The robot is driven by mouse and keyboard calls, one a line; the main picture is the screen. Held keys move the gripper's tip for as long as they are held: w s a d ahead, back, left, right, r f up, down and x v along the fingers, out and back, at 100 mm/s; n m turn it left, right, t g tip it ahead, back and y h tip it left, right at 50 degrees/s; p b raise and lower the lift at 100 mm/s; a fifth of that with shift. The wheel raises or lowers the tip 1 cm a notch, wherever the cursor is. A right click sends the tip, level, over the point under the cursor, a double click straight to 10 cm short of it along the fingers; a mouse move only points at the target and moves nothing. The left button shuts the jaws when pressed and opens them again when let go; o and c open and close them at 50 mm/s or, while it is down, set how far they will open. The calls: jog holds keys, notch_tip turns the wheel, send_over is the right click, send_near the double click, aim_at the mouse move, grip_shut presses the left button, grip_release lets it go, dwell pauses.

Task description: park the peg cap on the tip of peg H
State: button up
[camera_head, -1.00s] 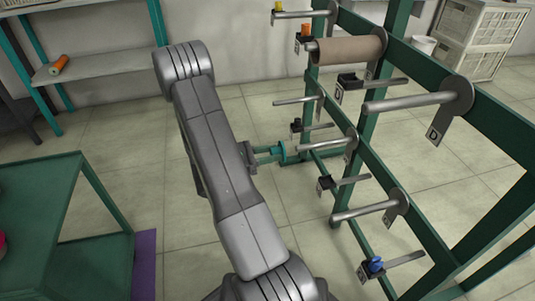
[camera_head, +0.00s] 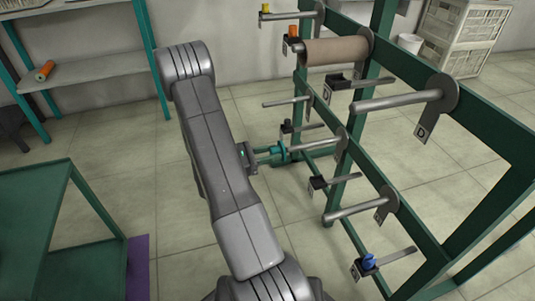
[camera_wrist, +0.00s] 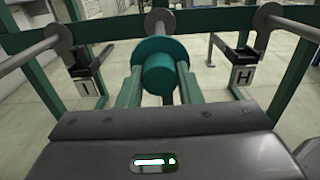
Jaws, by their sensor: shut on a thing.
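The peg cap (camera_wrist: 160,68) is a teal flanged plug, held between the two green fingers of my gripper (camera_wrist: 159,88) in the wrist view. A grey peg (camera_head: 316,144) runs behind the cap to a round disc (camera_wrist: 160,19). In the head view the cap (camera_head: 281,150) sits at this peg's free end, roughly in line with it. I cannot tell whether cap and tip touch. The H plate (camera_wrist: 243,76) hangs on a black bracket right of the cap; the I plate (camera_wrist: 88,88) is on the left. My arm hides part of the gripper in the head view.
The green rack (camera_head: 470,105) carries several more pegs, a brown roll (camera_head: 337,51) and small brackets, one with a blue cap (camera_head: 369,261). Neighbouring pegs flank my gripper in the wrist view.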

jog(key=shift+w+d, duration=0.2)
jog(key=shift+d, duration=0.4)
jog(key=shift+w+d, duration=0.1)
jog(key=shift+d, duration=0.3)
jog(key=shift+d, duration=0.1)
jog(key=o, duration=1.2)
jog(key=p+v, duration=0.3)
jog(key=v, duration=1.1)
